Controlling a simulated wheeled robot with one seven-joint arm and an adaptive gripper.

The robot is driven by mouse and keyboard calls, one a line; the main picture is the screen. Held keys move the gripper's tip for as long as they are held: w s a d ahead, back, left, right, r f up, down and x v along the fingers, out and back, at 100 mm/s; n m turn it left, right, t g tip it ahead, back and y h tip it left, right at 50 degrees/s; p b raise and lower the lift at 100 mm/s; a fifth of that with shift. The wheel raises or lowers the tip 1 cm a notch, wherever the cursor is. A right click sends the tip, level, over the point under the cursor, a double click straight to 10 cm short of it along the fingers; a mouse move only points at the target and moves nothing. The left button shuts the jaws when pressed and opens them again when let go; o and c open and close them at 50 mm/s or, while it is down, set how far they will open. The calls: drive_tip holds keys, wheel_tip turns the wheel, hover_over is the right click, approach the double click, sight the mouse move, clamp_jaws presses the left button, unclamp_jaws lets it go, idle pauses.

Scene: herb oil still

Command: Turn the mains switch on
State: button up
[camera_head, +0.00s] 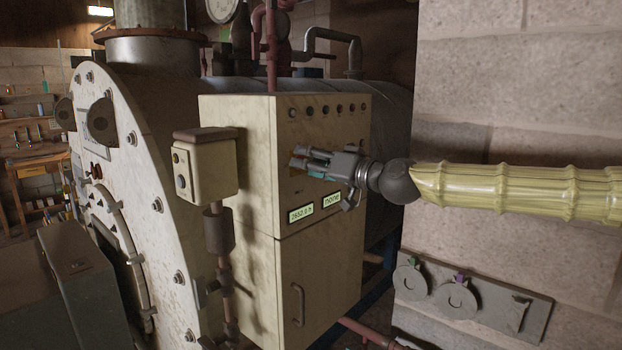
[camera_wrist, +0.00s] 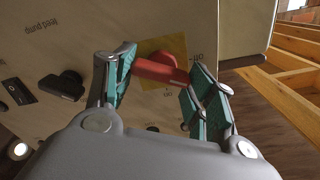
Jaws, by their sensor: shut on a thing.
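The mains switch is most likely the red rotary handle (camera_wrist: 158,70) on a yellow plate (camera_wrist: 176,46) in the wrist view. In the head view my gripper (camera_head: 301,160) reaches the front of the cream control cabinet (camera_head: 320,265) from the right. There the fingers hide the handle.
A black rotary knob (camera_wrist: 64,84) labelled feed pump and a black rocker switch (camera_wrist: 18,92) sit nearby on the panel. Two small displays (camera_head: 301,213) are below my gripper. A small switch box (camera_head: 205,165) stands left, and a block wall (camera_head: 520,110) is close on the right.

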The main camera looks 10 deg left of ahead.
drive_tip(key=m+b, duration=0.2)
drive_tip(key=m, duration=0.2)
drive_tip(key=m+b, duration=0.3)
drive_tip(key=m, duration=0.1)
drive_tip(key=m+b, duration=0.3)
drive_tip(key=m, duration=0.1)
drive_tip(key=shift+w+d+f+m, duration=0.1)
drive_tip(key=shift+w+f+m, duration=0.05)
drive_tip(key=shift+f+m, duration=0.15)
idle(0.4)
drive_tip(key=o, duration=1)
drive_tip(key=v, duration=1.2)
